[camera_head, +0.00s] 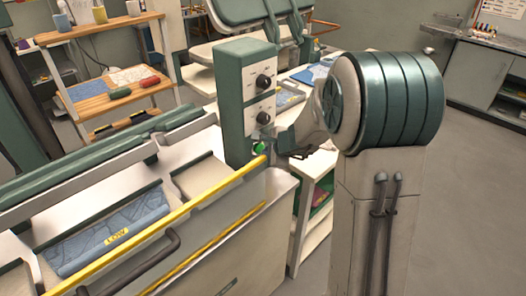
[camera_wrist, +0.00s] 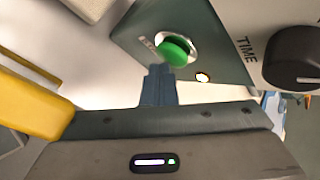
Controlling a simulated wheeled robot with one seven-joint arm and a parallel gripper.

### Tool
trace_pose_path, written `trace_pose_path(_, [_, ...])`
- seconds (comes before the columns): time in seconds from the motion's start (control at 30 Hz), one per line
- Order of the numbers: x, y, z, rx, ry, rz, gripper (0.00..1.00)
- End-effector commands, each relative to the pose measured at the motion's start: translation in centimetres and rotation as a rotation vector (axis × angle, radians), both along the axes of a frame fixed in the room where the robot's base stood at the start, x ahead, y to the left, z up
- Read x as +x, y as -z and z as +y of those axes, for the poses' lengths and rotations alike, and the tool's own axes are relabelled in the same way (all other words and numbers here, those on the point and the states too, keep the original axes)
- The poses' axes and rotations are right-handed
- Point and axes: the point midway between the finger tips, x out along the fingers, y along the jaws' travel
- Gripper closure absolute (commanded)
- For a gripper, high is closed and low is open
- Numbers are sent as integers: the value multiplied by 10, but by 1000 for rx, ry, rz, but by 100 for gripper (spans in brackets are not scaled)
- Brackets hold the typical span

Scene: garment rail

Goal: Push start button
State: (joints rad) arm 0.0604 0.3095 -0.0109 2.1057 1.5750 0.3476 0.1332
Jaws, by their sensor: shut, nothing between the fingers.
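The green start button (camera_wrist: 176,51) sits in a pale ring on the underside-facing panel of the control box in the wrist view. In the head view the button (camera_head: 259,148) shows at the bottom of the green and white control box (camera_head: 247,88). My gripper (camera_wrist: 159,72) is shut and empty. Its fingertips are just below the button in the wrist view, very close to it; I cannot tell whether they touch. In the head view my gripper (camera_head: 277,147) is partly hidden by my arm, just right of the button.
A black TIME knob (camera_wrist: 301,58) is right of the button. A small lit lamp (camera_wrist: 202,77) is beside the button. A yellow rail (camera_head: 165,222) runs along the machine's front edge, left of my gripper. Shelves (camera_head: 108,32) stand behind. The floor at right is clear.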

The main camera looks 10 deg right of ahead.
Motion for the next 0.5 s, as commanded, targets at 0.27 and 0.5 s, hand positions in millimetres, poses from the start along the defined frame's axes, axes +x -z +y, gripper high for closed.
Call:
trace_pose_path(0.27, [-12,0,-9,0,1,-2,100])
trace_pose_path(0.5, [-14,0,-10,0,2,0,100])
